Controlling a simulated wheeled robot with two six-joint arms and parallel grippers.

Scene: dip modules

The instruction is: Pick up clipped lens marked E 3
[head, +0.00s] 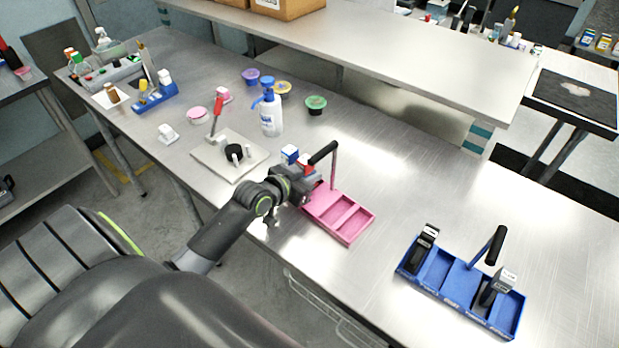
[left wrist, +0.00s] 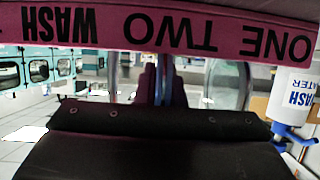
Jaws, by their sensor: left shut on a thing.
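The pink tray (head: 352,222) has several compartments and a black-topped handle (head: 322,152). My left gripper (head: 303,178) is at its far left end. A blue-and-white block (head: 290,153) and a red-and-white block (head: 306,160), which look like clipped lenses, show beside the gripper. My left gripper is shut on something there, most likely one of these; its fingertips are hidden. In the left wrist view the tray wall (left wrist: 190,28) reads ONE, TWO and WASH, upside down. I cannot read E 3 anywhere. My right gripper is not in view.
A blue tray (head: 442,272) with two black blocks (head: 426,242) stands at the right. A wash bottle (head: 271,117), also in the left wrist view (left wrist: 293,100), and a white plate (head: 212,160) stand behind the gripper. The table between the trays is clear.

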